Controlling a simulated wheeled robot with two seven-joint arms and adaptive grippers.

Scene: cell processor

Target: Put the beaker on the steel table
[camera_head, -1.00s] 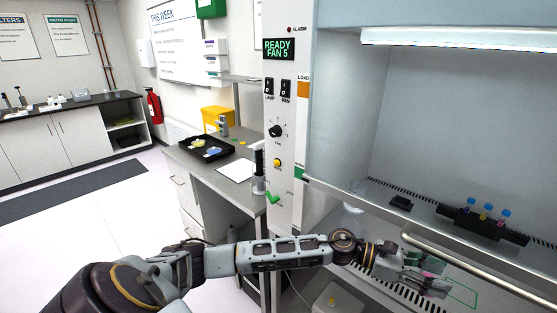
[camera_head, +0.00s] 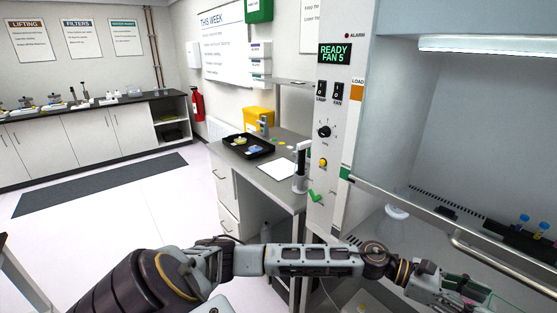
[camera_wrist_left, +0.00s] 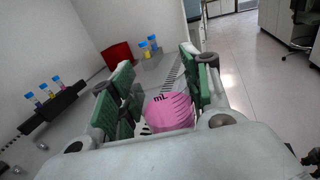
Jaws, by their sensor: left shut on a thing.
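The beaker (camera_wrist_left: 169,112) shows in the left wrist view as a pink body with dark "mL" lettering, between the green finger pads. My left gripper (camera_wrist_left: 157,82) is shut on it. In the head view, my left gripper (camera_head: 472,296) is at the lower right, by the front of the cabinet, and only a little pink shows in it. A grey-topped table (camera_head: 262,183) stands left of the cabinet; I cannot tell for sure whether it is the steel table. My right gripper is not in view.
On that table are a black tray (camera_head: 247,149), a white sheet (camera_head: 278,169) and a white upright device (camera_head: 301,172). The cabinet's metal front rail (camera_head: 490,260) is close to my left gripper. A rack (camera_head: 520,238) holds blue-capped tubes. Open floor (camera_head: 150,210) lies left.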

